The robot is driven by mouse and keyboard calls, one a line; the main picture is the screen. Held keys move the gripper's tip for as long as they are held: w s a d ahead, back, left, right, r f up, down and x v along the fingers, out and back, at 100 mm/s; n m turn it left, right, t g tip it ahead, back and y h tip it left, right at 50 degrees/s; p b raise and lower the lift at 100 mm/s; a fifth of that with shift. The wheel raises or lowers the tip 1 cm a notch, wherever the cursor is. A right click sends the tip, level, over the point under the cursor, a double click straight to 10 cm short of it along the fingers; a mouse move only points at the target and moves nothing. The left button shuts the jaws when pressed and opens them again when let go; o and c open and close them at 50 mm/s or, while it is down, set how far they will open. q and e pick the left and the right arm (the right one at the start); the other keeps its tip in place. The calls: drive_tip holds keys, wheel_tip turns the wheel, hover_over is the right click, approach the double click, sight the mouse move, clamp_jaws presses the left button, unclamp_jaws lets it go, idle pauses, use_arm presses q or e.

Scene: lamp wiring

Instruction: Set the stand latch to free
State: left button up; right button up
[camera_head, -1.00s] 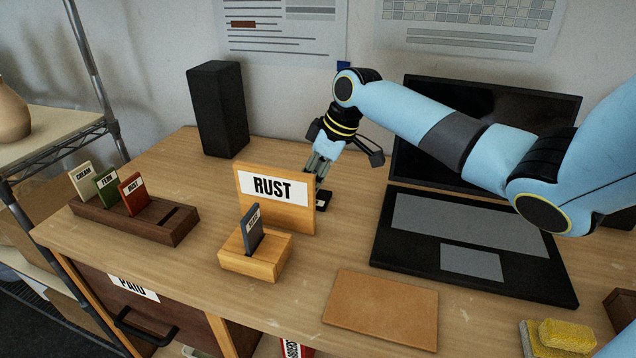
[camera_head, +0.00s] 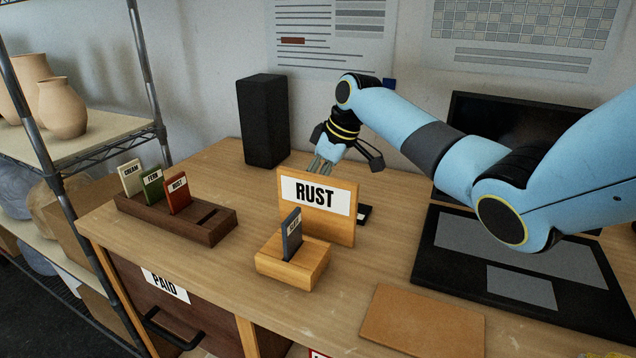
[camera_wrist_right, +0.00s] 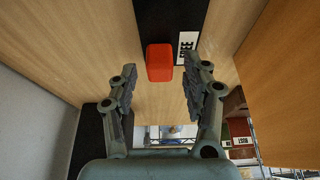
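The stand latch has a red knob (camera_wrist_right: 160,62) on a black plate (camera_wrist_right: 165,18), with a white label (camera_wrist_right: 187,48) that appears to read FREE beside the knob. In the head view the plate's end (camera_head: 364,213) shows past the right edge of the wooden RUST board (camera_head: 340,228); the knob is hidden there. My right gripper (camera_head: 322,166) is behind the board, its fingertips partly hidden. In the right wrist view the right gripper (camera_wrist_right: 159,80) is open, with the knob between and just beyond the fingertips, no contact visible. My left gripper is not in view.
A dark rack (camera_head: 205,232) holds several swatch cards at left. A black speaker (camera_head: 263,120) stands behind; an open laptop (camera_head: 440,262) and a tan mat (camera_head: 424,318) lie at right.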

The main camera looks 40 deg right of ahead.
drive_tip(key=v, duration=1.2)
idle(0.3)
